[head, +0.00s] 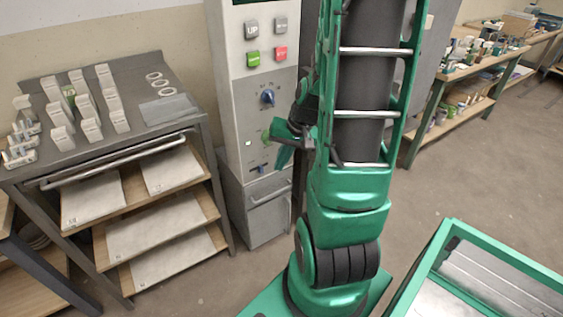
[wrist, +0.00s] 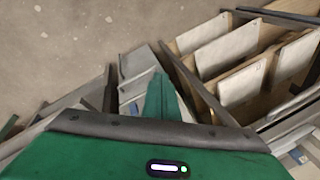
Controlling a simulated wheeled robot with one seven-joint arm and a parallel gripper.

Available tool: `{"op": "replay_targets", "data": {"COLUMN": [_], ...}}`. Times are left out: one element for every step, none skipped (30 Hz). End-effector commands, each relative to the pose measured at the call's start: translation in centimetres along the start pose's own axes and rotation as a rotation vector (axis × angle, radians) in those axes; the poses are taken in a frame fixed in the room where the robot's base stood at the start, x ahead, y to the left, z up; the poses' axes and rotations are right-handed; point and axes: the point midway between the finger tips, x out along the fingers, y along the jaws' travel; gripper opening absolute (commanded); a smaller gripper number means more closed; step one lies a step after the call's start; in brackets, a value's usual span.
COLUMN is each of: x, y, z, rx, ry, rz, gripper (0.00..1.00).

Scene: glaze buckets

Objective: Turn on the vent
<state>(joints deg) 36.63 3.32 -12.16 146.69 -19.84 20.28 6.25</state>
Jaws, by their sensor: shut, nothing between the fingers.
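The grey control panel (head: 228,110) stands upright behind my arm in the head view. It has an UP button (head: 251,29), a grey button (head: 280,25), a green button (head: 253,59) and a red button (head: 281,54). In the wrist view my gripper (wrist: 160,82) is shut and empty.
A metal table (head: 100,150) with white test pieces and shelves of boards stands left of the panel. A grey drawer box (head: 268,205) is under the panel. A green-framed bin (head: 425,265) is front right. Open floor (head: 465,170) lies at right.

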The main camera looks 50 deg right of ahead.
Motion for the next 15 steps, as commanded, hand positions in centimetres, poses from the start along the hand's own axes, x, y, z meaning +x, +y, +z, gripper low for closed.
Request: {"op": "replay_targets", "data": {"x": [-1.4,-2.2,-3.2,-4.0,-4.8,-5.9,-6.8,-7.6,-8.6,-9.4,-10.1,-11.0,-11.7,-12.2,-12.9], "y": [-0.5,-0.5,-0.6,-0.5,-0.5,-0.5,-0.4,-0.3,-0.1,0.0,0.1,0.3,0.4,0.5,0.7], "z": [0.9,1.5,2.3,3.0,3.6,4.5,5.1,5.8,6.7,7.3,8.0,8.8,9.3,9.9,10.6], "rx": [-0.046,-0.068,-0.097,-0.115,-0.133,-0.155,-0.17,-0.183,-0.198,-0.208,-0.216,-0.227,-0.233,-0.237,-0.242], "ry": [-0.011,-0.023,-0.037,-0.048,-0.059,-0.072,-0.082,-0.092,-0.104,-0.113,-0.122,-0.133,-0.141,-0.149,-0.158], "rz": [0.028,0.049,0.074,0.093,0.112,0.134,0.151,0.167,0.185,0.199,0.21,0.224,0.232,0.24,0.248], "gripper": [0.0,0.0,0.0,0.0,0.0,0.0,0.0,0.0,0.0,0.0,0.0,0.0,0.0,0.0,0.0]}}
